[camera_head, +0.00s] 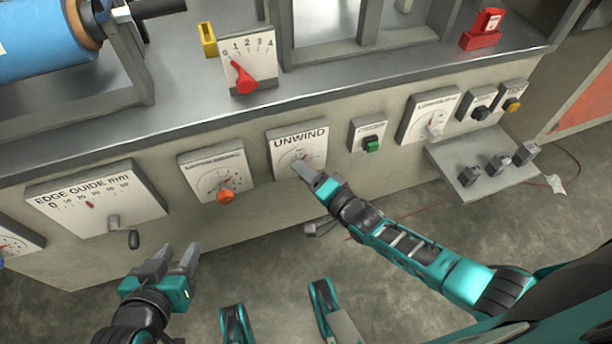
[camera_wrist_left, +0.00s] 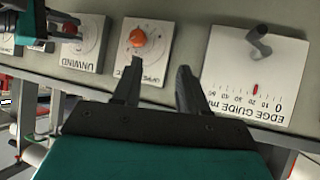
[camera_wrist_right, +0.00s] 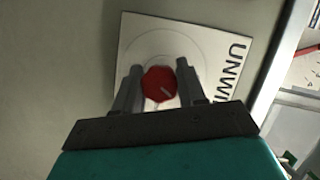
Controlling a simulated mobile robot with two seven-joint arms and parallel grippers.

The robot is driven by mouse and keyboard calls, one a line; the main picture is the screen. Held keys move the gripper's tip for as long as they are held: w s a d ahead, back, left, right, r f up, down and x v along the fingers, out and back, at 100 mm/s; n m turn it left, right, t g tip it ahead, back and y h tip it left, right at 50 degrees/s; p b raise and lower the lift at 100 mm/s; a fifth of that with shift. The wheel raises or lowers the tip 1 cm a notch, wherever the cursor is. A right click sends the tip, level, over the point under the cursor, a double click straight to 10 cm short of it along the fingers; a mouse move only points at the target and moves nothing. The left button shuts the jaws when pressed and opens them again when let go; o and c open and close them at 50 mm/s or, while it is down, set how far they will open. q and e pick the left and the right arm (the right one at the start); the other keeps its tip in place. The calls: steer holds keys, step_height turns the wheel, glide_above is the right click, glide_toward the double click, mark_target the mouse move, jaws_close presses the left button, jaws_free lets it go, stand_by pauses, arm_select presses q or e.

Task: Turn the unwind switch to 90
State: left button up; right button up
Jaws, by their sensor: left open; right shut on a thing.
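The unwind panel (camera_head: 297,143) is a white plate with a dial scale on the machine's front, near the middle of the head view. Its red knob (camera_wrist_right: 159,84) shows in the right wrist view, with a pale pointer line slanting across it. My right gripper (camera_wrist_right: 156,72) is shut on the knob, one finger on each side; in the head view its fingers (camera_head: 312,178) cover the knob. The scale numbers are too small or hidden to read. My left gripper (camera_head: 180,258) is open and empty, low in front of the machine, below the edge guide panel (camera_head: 85,200).
An orange knob (camera_head: 225,196) sits on the panel left of unwind. A green button (camera_head: 372,145) is to the right. A crank handle (camera_head: 133,240) juts from the edge guide panel. A small shelf with several switches (camera_head: 468,176) projects at the right.

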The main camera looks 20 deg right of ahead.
steer(key=shift+d+f+m+t+y+b, duration=0.2)
steer(key=shift+m+t+y+b, duration=0.15)
steer(key=shift+m+b, duration=0.4)
steer(key=shift+m+t+b, duration=0.45)
steer(key=shift+m+b, duration=0.2)
steer(key=shift+m, duration=0.6)
steer(key=m, duration=0.1)
steer(key=m+t, duration=0.1)
steer(key=m, duration=0.1)
steer(key=shift+w+r+m+y, duration=0.1)
steer(key=shift+r+m+y, duration=0.1)
steer(key=shift+m+y, duration=0.1)
arm_select(q)
steer(key=shift+w+d+f+h, duration=0.35)
steer(key=shift+d+f, duration=0.2)
steer(key=shift+f, duration=0.1)
arm_select(e)
steer(key=shift+m+t, duration=1)
steer(key=shift+m, duration=1)
steer(key=shift+h, duration=0.45)
arm_select(q)
steer(key=shift+s+f, duration=0.15)
steer(key=shift+s, duration=0.05)
